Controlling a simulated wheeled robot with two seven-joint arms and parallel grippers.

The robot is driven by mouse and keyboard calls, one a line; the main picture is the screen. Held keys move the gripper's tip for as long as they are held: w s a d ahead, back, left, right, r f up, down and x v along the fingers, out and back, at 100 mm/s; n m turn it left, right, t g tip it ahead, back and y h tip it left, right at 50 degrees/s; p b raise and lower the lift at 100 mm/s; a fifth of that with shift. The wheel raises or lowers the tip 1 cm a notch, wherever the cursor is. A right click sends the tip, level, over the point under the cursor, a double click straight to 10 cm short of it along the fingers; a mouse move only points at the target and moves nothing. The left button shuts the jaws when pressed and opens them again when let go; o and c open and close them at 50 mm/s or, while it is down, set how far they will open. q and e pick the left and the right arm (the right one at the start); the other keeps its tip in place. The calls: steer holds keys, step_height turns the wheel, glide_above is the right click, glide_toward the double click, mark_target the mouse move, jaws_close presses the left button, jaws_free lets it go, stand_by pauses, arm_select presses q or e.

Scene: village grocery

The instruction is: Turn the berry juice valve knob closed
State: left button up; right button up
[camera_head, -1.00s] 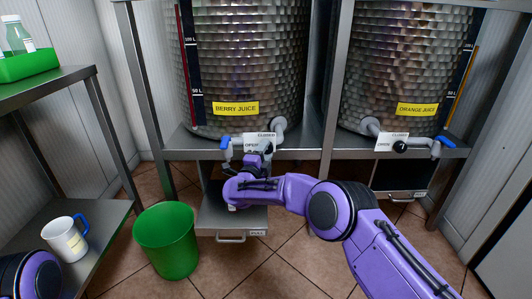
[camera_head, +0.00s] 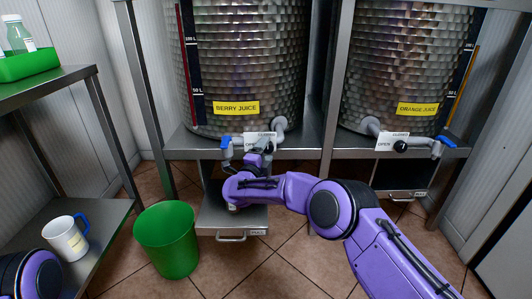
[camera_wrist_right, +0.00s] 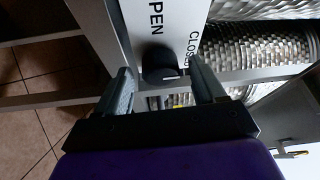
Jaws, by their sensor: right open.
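The berry juice tank (camera_head: 245,60) has a yellow "BERRY JUICE" label (camera_head: 236,108). Its valve has a white OPEN/CLOSED plate (camera_head: 252,137) and a blue-ended spout (camera_head: 226,143). My right gripper (camera_head: 265,148) is at this valve and hides most of its knob in the head view. In the right wrist view, the black knob (camera_wrist_right: 160,66) sits between the two fingers of my open right gripper (camera_wrist_right: 165,82). The plate (camera_wrist_right: 165,25) is just beyond; contact with the knob cannot be told. My left gripper is out of view.
The orange juice tank (camera_head: 400,60) stands at right with its own black knob (camera_head: 400,146). A green bin (camera_head: 168,240) stands on the tiled floor beside an open drawer (camera_head: 232,218) below the valve. A mug (camera_head: 66,238) is on the left shelf.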

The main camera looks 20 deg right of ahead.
steer(key=shift+s+a, duration=0.25)
steer(key=shift+a, duration=0.05)
steer(key=p+v, duration=0.3)
steer(key=v, duration=0.6)
steer(key=shift+s+a, duration=0.2)
steer(key=shift+s, duration=0.1)
steer(key=shift+f, duration=0.1)
